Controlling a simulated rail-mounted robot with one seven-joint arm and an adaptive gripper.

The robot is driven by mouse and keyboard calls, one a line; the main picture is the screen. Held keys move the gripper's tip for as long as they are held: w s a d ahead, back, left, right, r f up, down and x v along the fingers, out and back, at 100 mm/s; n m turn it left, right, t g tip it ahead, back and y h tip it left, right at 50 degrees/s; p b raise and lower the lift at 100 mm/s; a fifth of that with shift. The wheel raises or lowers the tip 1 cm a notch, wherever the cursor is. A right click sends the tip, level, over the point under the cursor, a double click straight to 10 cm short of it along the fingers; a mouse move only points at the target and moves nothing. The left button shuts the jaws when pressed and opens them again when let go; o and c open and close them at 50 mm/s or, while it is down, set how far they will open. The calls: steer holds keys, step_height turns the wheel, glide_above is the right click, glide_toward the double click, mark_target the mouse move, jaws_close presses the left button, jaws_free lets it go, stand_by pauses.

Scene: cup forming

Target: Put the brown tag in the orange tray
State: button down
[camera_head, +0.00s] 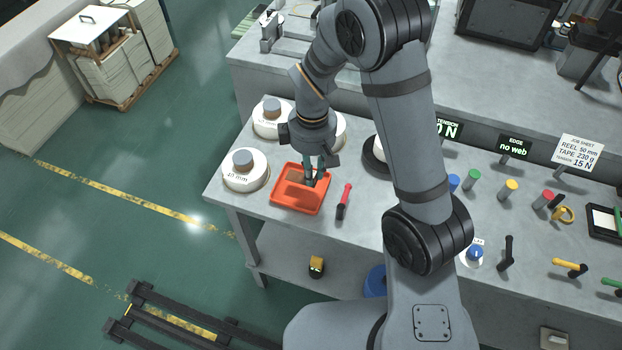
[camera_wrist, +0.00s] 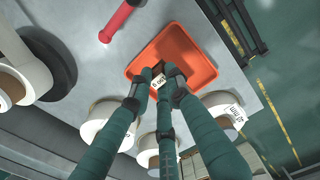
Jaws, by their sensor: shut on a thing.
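The orange tray (camera_head: 300,207) sits on the grey bench near its left end, and it also shows in the wrist view (camera_wrist: 196,62). My gripper (camera_head: 312,178) reaches down over the tray's far right part, with its fingertips at or inside the rim. In the wrist view its three green fingers (camera_wrist: 160,80) are closed around a small piece with a white printed label, over the tray. The brown tag (camera_head: 296,175) shows as a brown patch beside the fingertips, within the tray's outline. The fingers hide part of it, and I cannot tell whether it touches the tray floor.
A red-handled tool (camera_head: 345,199) lies just right of the tray. White reels (camera_head: 245,172) stand left of and behind it. Several coloured pegs (camera_head: 473,177) and tools occupy the bench's right side. The bench's front left edge is close to the tray.

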steer(key=shift+a+f, duration=0.15)
steer(key=shift+f, duration=1.95)
steer(key=shift+f, duration=0.2)
steer(key=c, duration=1.6)
jaws_free()
steer(key=shift+c, duration=0.2)
steer(key=shift+r, duration=0.1)
step_height(320, 180, up, 12)
steer(key=shift+r, duration=0.1)
